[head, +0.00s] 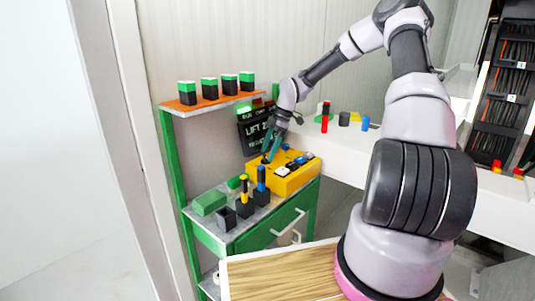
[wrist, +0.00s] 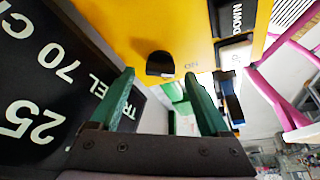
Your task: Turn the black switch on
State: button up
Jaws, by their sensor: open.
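The black switch (wrist: 160,64) is a small rounded black piece on the yellow control box (wrist: 150,25), with "ON" printed to its right in the wrist view. The yellow box (head: 297,183) stands on the grey top of the green cabinet in the head view. My gripper (head: 268,157) reaches down at the box's back left part. Its two green fingers are open and empty, and in the wrist view the gripper (wrist: 160,76) has its tips either side of the switch. I cannot tell whether a finger touches it. In the head view the switch is hard to make out.
A black "LIFT" sign (head: 252,130) stands close behind the box. Other buttons, one marked DOWN (wrist: 230,22), sit beside the switch. Black holders with a blue-handled tool (head: 261,180) and a yellow one stand in front. An orange shelf (head: 212,103) bears several green-black blocks.

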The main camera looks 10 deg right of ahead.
jog(key=v, duration=0.9)
jog(key=shift+r, duration=0.25)
jog(key=s+r+m+t+h, duration=0.1)
jog(key=s+r+m+t, duration=0.3)
jog(key=s+r+m, duration=0.7)
jog(key=s+r+m+t+h, duration=0.1)
jog(key=s+r+m+t, duration=0.2)
jog(key=s+r+m, duration=0.9)
jog(key=s+d, duration=0.1)
jog(key=s, duration=0.7)
jog(key=shift+s+r+m+t+h, duration=0.3)
jog(key=shift+t, duration=0.1)
